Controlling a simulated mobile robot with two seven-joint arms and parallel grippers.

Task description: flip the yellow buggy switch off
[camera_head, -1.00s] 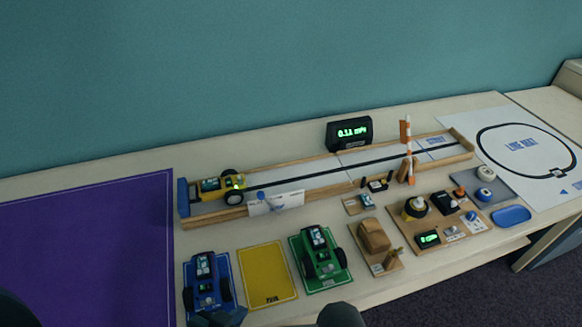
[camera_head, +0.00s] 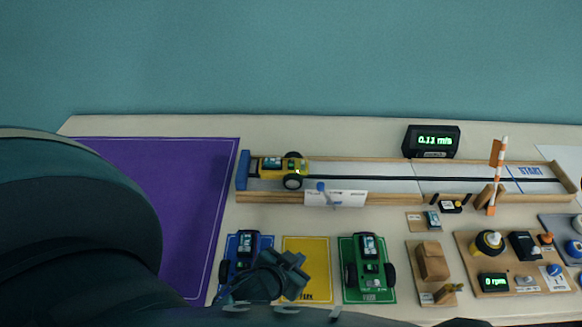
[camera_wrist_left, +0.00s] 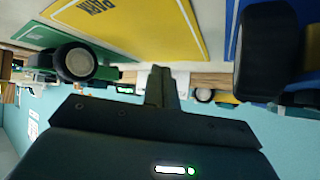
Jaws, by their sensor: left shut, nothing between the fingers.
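The yellow buggy (camera_head: 282,165) stands at the left end of the track (camera_head: 390,184), beside its blue end stop. Its switch is too small to make out. My left gripper (camera_head: 283,270) is shut and empty. In the head view it appears over the blue buggy's front part and the left edge of the yellow mat, well nearer to me than the yellow buggy. In the left wrist view its shut fingers (camera_wrist_left: 161,87) point toward the track, between the green buggy's wheel and the blue buggy's wheel. My right gripper is not clearly visible.
The blue buggy (camera_head: 241,258) and green buggy (camera_head: 368,262) stand on mats beside the empty yellow mat (camera_head: 306,255). A white card (camera_head: 335,198) stands along the track's near wall. A speed display (camera_head: 431,141) is behind. Small devices crowd the right. The purple mat (camera_head: 190,180) looks clear.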

